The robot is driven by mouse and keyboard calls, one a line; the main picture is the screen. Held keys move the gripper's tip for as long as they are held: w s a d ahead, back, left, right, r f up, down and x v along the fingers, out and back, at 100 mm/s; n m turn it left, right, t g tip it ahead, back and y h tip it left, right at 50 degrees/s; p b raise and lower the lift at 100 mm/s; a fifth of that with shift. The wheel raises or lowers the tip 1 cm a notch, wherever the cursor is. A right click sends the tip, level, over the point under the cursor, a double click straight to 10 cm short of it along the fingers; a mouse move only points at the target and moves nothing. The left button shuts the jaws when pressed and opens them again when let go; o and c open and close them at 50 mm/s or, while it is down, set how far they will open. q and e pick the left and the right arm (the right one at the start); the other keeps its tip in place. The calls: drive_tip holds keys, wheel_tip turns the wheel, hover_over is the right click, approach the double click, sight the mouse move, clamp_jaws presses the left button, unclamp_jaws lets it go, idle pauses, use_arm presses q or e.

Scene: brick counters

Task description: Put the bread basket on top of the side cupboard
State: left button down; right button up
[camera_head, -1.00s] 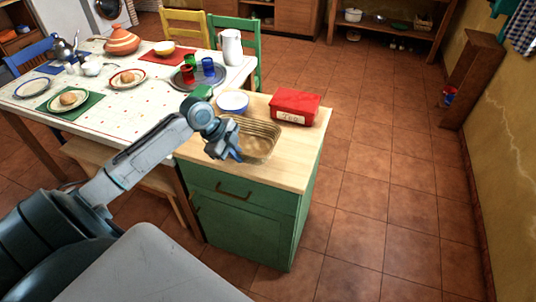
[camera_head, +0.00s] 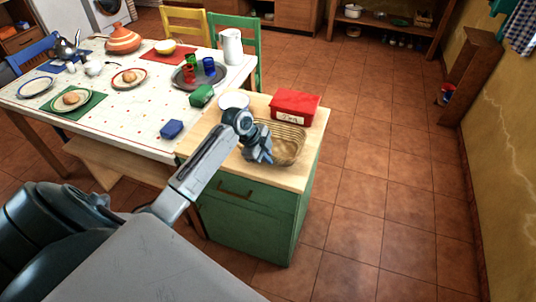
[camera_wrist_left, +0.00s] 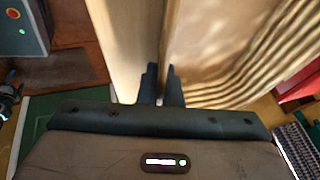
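The bread basket (camera_head: 293,149), a tan ribbed oblong tray, is over the wooden top of the green side cupboard (camera_head: 232,170), near its right side. I cannot tell whether it rests flat or is held slightly above. My left gripper (camera_head: 262,158) is at the basket's left end. In the left wrist view, my left gripper's fingers (camera_wrist_left: 165,85) are close together with the thin rim of the basket (camera_wrist_left: 215,55) between them. The arm hides part of the basket's left end in the head view. My right gripper is not in view.
A red box (camera_head: 296,106) stands just behind the basket, and a white-blue bowl (camera_head: 233,100) stands to its left. The floor to the right is clear.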

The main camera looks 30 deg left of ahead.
use_arm(q)
drive_tip(key=shift+f, duration=0.1)
drive_tip(key=shift+f, duration=0.15)
drive_tip(key=c, duration=1.6)
unclamp_jaws()
drive_tip(key=b+v, duration=0.3)
drive_tip(key=v, duration=0.9)
drive_tip(key=shift+s, duration=0.1)
